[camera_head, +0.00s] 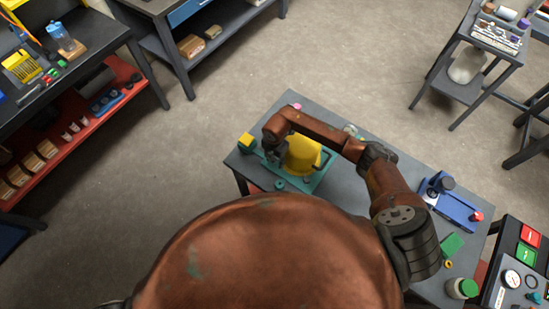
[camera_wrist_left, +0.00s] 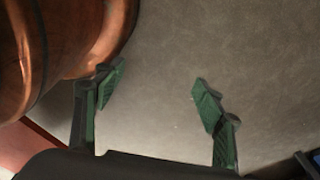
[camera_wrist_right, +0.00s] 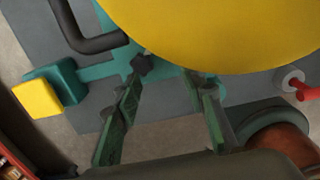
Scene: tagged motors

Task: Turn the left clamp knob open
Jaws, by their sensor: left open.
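A yellow motor (camera_head: 303,155) sits in a teal fixture (camera_head: 318,183) on the grey table. It fills the top of the right wrist view (camera_wrist_right: 230,30). A dark lobed clamp knob (camera_wrist_right: 142,66) shows at the fixture's edge there, close to one fingertip. My right gripper (camera_wrist_right: 165,82) is open, its fingers pointing at the fixture beside the motor; whether it touches the knob is unclear. In the head view the right gripper (camera_head: 277,153) is at the motor's left side and partly hides the fixture. My left gripper (camera_wrist_left: 157,80) is open and empty above bare floor, out of the head view.
A yellow-topped teal block (camera_wrist_right: 42,95) and a black handle (camera_wrist_right: 88,40) stand near the fixture. A blue device (camera_head: 450,202) and a green-lidded jar (camera_head: 462,288) are at the table's right. A button panel (camera_head: 522,265) stands beyond. The floor left of the table is clear.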

